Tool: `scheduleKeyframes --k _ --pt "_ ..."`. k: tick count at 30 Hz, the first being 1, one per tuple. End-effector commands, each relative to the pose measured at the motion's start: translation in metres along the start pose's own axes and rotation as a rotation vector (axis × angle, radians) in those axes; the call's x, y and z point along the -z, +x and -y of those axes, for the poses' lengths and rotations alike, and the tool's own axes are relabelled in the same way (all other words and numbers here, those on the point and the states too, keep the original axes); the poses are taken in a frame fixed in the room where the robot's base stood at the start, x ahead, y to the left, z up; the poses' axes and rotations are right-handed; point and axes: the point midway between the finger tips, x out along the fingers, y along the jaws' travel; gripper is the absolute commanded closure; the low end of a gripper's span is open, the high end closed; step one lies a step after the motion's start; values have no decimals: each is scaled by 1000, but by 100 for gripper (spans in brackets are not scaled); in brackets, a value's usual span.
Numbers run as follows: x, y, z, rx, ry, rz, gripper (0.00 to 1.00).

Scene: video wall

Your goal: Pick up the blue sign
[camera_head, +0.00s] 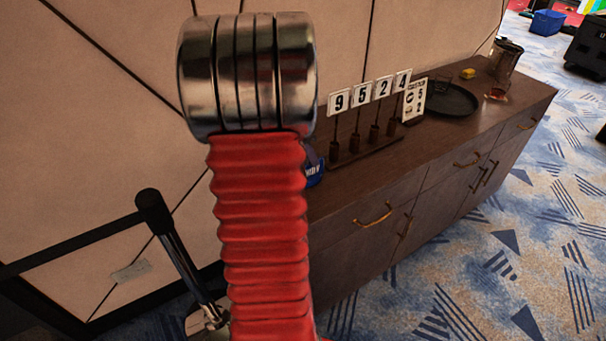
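A small blue thing with white lettering (314,169), likely the blue sign, is at the near left end of the dark wooden cabinet (345,192). Most of it is hidden behind the red ribbed sleeve and metal rings of my arm, which fill the centre-left of the view. I cannot tell its full shape or whether it stands or lies. My gripper's fingers do not show, so where they are relative to the blue thing cannot be seen.
Number cards reading 9 5 2 4 (370,93) stand on posts on the cabinet. Behind are a menu card (414,99), black tray (452,99), yellow block (468,73) and metal jug (505,60). A black barrier post (178,250) stands left.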

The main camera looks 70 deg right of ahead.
Motion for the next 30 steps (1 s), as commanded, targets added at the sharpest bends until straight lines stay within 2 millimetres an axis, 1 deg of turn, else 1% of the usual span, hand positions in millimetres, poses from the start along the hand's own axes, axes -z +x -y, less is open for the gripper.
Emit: scheduleKeyframes --k 8,11,18,21,30 --pt "0 2 0 1 0 -1 73" --pt "-1 11 2 2 0 -2 73" --pt "-4 42 3 2 -1 -1 73" --pt "-4 50 3 1 -1 -1 73" --pt "-4 52 3 0 -1 0 73"
